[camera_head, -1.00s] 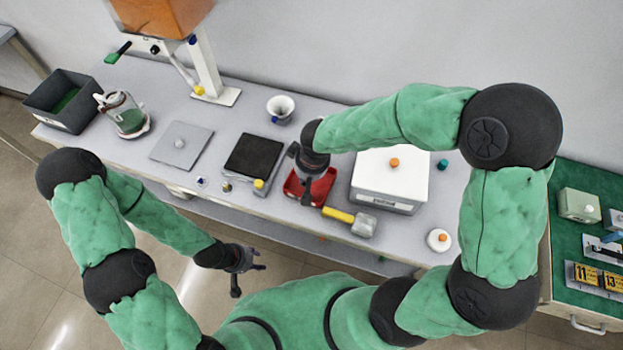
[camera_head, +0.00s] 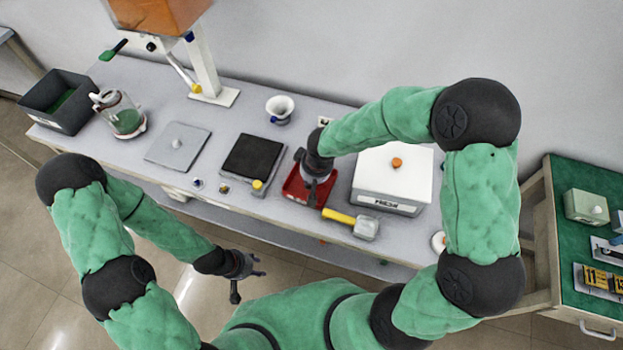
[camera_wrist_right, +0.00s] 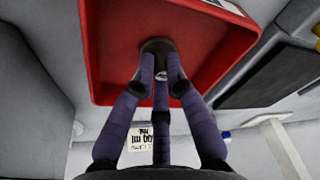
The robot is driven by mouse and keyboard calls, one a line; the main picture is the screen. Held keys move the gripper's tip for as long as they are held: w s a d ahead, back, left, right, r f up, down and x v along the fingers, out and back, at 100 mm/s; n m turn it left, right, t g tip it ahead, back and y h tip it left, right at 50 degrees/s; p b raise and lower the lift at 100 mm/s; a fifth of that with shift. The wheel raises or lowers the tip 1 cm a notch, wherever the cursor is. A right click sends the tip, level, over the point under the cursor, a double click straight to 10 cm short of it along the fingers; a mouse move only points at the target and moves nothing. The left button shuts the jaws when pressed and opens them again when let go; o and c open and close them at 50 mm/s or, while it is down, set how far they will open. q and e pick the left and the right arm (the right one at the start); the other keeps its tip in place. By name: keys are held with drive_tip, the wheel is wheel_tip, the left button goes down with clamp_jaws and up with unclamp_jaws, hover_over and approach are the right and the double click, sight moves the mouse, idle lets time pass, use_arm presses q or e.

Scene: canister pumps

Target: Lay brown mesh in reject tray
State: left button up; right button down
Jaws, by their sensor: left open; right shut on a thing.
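The red reject tray (camera_head: 293,192) sits near the table's front edge, between the black mat and the white boxy device. It also fills the upper part of the right wrist view (camera_wrist_right: 112,38). My right gripper (camera_head: 312,195) is over the tray, fingers pointing down. In the right wrist view its fingers (camera_wrist_right: 160,82) are shut on a small dark brown round piece, the brown mesh (camera_wrist_right: 156,46). The mesh is over the tray floor; I cannot tell if it touches it. The hand hides it in the head view. My left gripper (camera_head: 240,272) is open and empty, in front of the table.
A white boxy device (camera_head: 390,200) stands right of the tray. A yellow-handled tool (camera_head: 350,222) lies close by at the front edge. A black mat (camera_head: 253,156), a grey plate (camera_head: 178,147) and a white cup (camera_head: 280,107) are to the left and behind.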

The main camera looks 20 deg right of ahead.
drive_tip(key=shift+f, duration=0.1)
drive_tip(key=c, duration=1.7)
unclamp_jaws()
drive_tip(key=shift+f, duration=0.1)
drive_tip(key=o, duration=0.4)
drive_tip(key=shift+r, duration=0.2)
drive_tip(key=p+v, duration=0.4)
drive_tip(key=v, duration=0.8)
